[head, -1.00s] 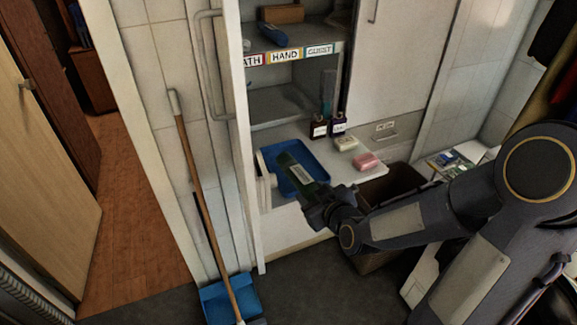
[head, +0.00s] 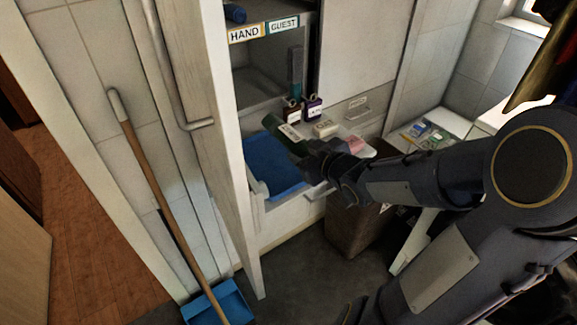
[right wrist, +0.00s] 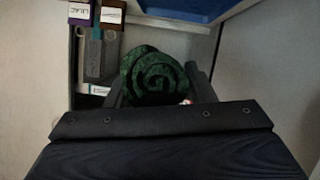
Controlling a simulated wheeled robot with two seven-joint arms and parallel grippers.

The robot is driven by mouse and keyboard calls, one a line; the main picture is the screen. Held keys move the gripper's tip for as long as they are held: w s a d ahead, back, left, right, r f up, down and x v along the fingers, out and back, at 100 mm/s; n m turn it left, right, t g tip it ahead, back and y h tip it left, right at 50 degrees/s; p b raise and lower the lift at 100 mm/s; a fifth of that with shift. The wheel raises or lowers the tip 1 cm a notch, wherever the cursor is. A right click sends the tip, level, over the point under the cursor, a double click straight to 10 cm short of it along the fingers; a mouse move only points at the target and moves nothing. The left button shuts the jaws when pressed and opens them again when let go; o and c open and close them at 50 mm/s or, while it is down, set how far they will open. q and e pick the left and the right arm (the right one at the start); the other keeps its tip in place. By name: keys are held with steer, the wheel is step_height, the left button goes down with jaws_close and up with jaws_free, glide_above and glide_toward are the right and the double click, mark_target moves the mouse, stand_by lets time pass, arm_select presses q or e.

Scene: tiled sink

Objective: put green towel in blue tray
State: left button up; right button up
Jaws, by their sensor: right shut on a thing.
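The green towel (head: 283,136) is a dark green roll with a pale label, held in my right gripper (head: 303,150). In the right wrist view, the towel's spiral end (right wrist: 155,76) sits between the two fingers of the gripper (right wrist: 160,98). The blue tray (head: 270,172) lies on the white counter inside the open cabinet. In the head view the towel overlaps the tray's upper right edge; its height above the tray is hard to tell. A tray edge (right wrist: 185,8) shows at the top of the right wrist view. My left gripper is not in view.
A brown bin (head: 352,225) stands below.

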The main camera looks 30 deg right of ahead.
steer(key=b, duration=0.5)
glide_above(294, 170)
steer(key=s, duration=0.2)
steer(key=f, duration=0.6)
steer(key=shift+w+a, duration=0.2)
steer(key=shift+w, duration=0.05)
steer(key=shift+w+d+f, duration=0.15)
steer(key=shift+w+f, duration=0.2)
steer(key=shift+w, duration=0.15)
steer(key=shift+w+f+b, duration=0.15)
steer(key=shift+f+b, duration=0.2)
steer(key=shift+f, duration=0.55)
steer(key=shift+w+f+b, duration=0.1)
steer(key=shift+f+b, duration=0.25)
steer(key=shift+f, duration=0.55)
steer(key=shift+f, duration=0.15)
steer(key=o, duration=1)
